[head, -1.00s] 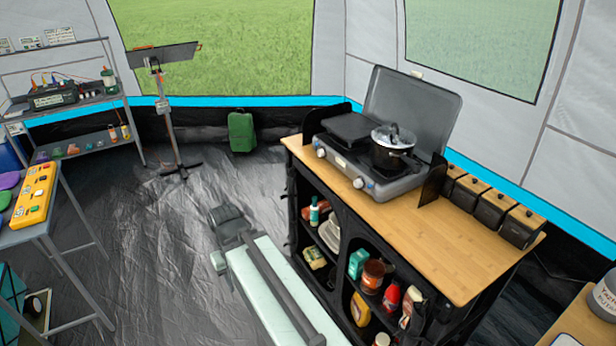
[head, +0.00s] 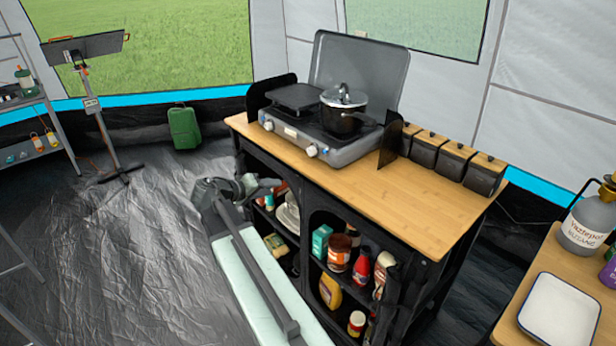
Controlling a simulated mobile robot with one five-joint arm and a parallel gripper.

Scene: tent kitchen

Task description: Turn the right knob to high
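A grey two-burner camp stove (head: 350,152) with its lid raised stands on the wooden counter. Its right knob (head: 312,151) is a small pale knob on the front panel, and the left knob (head: 268,125) is nearer the far end. The knob settings are too small to read. A dark pot (head: 342,122) with a lid sits on the right burner. My gripper (head: 272,184) is low in front of the cabinet's shelves, below and left of the right knob and apart from it. Its fingers are too small to make out.
The wooden counter (head: 420,205) is clear in front of the stove. Dark side panels flank the stove, and several black canisters (head: 455,160) line the back right. Open shelves below hold bottles and jars. A white tray (head: 560,310) lies on a table at the right.

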